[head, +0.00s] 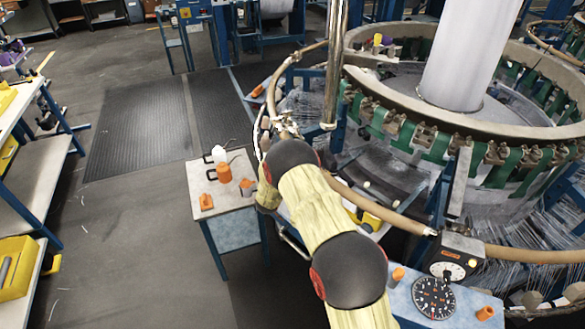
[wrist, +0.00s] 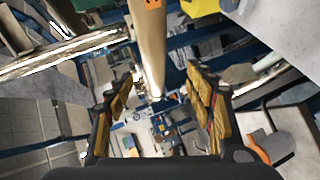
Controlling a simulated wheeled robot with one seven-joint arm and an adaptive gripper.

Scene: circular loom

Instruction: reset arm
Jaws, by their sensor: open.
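My gripper (wrist: 158,95) shows in the wrist view with its two yellow-padded fingers spread wide apart. Nothing is held between the fingers. A tan rail or tube passes beyond them from the top of the picture. In the head view my arm reaches up from the bottom centre toward the loom, with dark joints and pale yellow covers. The end of the arm is mostly hidden behind its own joint there, so the fingers cannot be made out in that view.
The circular loom (head: 400,115) fills the right, its tan rail (head: 375,207) close to my arm. A small table (head: 228,220) with orange items stands left of the arm. A dial gauge (head: 435,298) is at lower right. Floor at left is clear beside a shelf (head: 38,180).

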